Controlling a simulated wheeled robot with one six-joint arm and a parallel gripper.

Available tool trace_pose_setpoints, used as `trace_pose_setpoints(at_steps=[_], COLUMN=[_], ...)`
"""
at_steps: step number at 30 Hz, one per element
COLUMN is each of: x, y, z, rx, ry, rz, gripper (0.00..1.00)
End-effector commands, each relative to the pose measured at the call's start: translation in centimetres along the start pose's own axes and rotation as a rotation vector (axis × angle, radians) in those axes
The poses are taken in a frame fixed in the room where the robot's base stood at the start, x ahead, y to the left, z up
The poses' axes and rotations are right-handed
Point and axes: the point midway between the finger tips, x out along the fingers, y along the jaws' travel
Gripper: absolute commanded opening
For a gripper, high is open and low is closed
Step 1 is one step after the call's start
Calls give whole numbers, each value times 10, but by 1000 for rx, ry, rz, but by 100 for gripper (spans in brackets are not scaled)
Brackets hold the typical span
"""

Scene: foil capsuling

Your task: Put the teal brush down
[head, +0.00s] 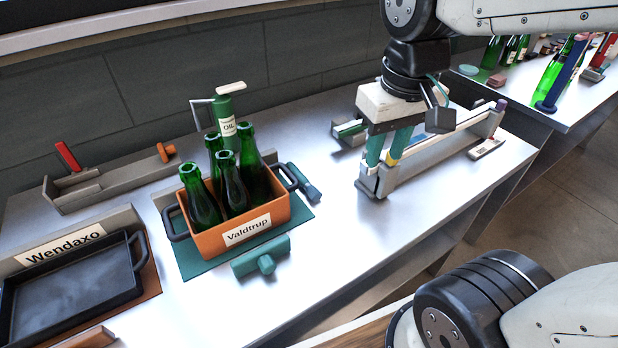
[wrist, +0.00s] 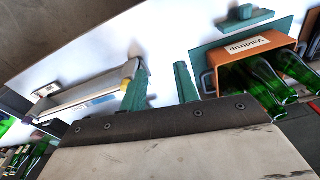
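A teal T-shaped piece (head: 262,257), which looks like the brush, lies on the bench in front of the orange crate; it also shows at the top of the wrist view (wrist: 245,15). Another dark teal tool (head: 303,182) lies just right of the crate; I cannot tell what it is. My gripper (head: 382,162) points down over the near end of the grey rail fixture (head: 440,155). Its two teal fingers are apart with nothing seen between them in the wrist view (wrist: 158,70). It is well to the right of the T-shaped piece. Whether the fingertips touch the fixture is unclear.
The orange Valdtrup crate (head: 240,231) holds several green bottles on a teal mat (head: 194,266). A green oil can (head: 227,117) stands behind it. The black Wendaxo tray (head: 75,290) is at left. Bare bench lies between crate and fixture.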

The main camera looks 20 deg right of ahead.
Motion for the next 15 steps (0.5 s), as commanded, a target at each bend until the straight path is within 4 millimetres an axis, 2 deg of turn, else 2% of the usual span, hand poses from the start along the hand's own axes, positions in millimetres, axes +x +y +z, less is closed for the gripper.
trace_pose_setpoints(at_steps=[1, 8, 15], x=[7, 46, 107], y=[-3, -19, -42], z=[-18, -93, -159], rx=[-14, -69, -124], ry=[-17, -47, -78], rz=[-1, -6, -9], gripper=[31, 31, 31])
